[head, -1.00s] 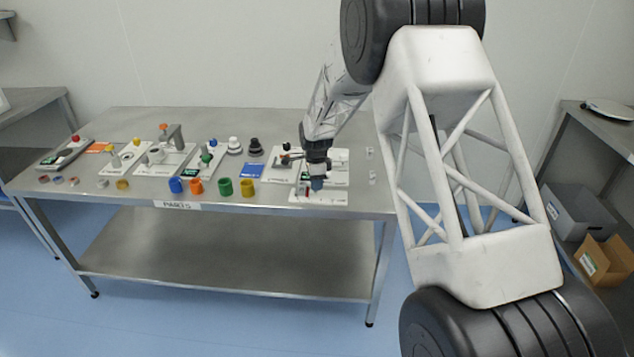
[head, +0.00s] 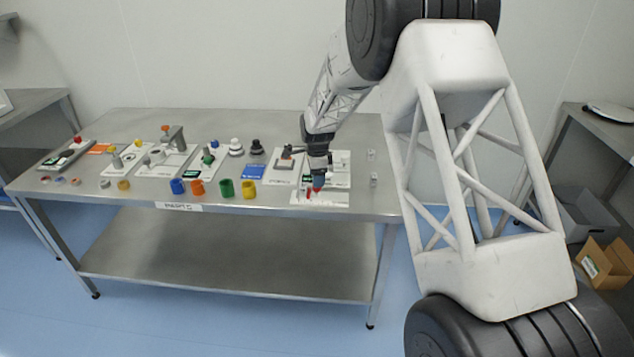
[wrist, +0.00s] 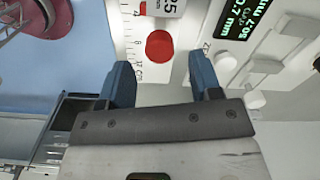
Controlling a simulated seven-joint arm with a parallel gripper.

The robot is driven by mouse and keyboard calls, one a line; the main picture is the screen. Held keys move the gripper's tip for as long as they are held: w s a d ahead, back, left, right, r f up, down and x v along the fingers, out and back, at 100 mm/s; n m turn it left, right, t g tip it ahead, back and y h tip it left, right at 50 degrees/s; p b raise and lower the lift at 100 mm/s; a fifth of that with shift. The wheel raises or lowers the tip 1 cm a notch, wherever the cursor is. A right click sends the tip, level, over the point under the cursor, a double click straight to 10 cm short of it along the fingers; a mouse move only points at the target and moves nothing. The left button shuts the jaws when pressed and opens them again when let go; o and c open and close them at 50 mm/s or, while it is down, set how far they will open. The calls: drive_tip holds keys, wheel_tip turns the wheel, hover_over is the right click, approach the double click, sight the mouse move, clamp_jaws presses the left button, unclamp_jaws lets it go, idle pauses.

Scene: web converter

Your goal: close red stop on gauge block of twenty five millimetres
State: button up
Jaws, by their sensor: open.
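The red stop (wrist: 159,45) is a round red knob on a white plate with a printed centimetre scale (wrist: 134,40). In the wrist view it lies just beyond and between the two blue fingertips of my gripper (wrist: 162,72), which are spread apart with nothing between them. A white block (wrist: 165,7) marked with a cut-off number ending in 5, apparently the gauge block, lies beyond the stop at the top edge; a gap shows between them. In the head view my gripper (head: 318,181) points down over the front right of the table, close above a small red part.
A green-lit display (wrist: 240,18) stands right of the scale in the wrist view. The table (head: 150,118) carries several fixtures and coloured rings to the left of my gripper. Two small clear blocks (head: 372,154) stand to its right.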

drive_tip(key=shift+r, duration=2.35)
drive_tip(key=shift+d+r, duration=0.1)
drive_tip(key=shift+s+d+r, duration=0.15)
drive_tip(key=shift+s+r, duration=0.05)
drive_tip(key=s+d+r+n+t, duration=0.1)
drive_tip(key=s+d+r+n, duration=0.3)
drive_tip(key=s+d+r, duration=0.55)
drive_tip(key=s+d+r+n, duration=0.3)
drive_tip(key=s+d+r, duration=0.55)
drive_tip(key=s, duration=0.65)
drive_tip(key=s+d+n, duration=0.2)
drive_tip(key=s, duration=0.8)
drive_tip(key=s+d+n+t, duration=0.1)
drive_tip(key=s+d+n, duration=0.2)
drive_tip(key=s, duration=0.7)
drive_tip(key=s+d+r+n, duration=0.1)
drive_tip(key=s+d+n, duration=0.1)
drive_tip(key=s, duration=0.8)
drive_tip(key=shift+s+d+n+t, duration=0.3)
drive_tip(key=shift+d+n, duration=0.1)
drive_tip(key=shift+d, duration=0.1)
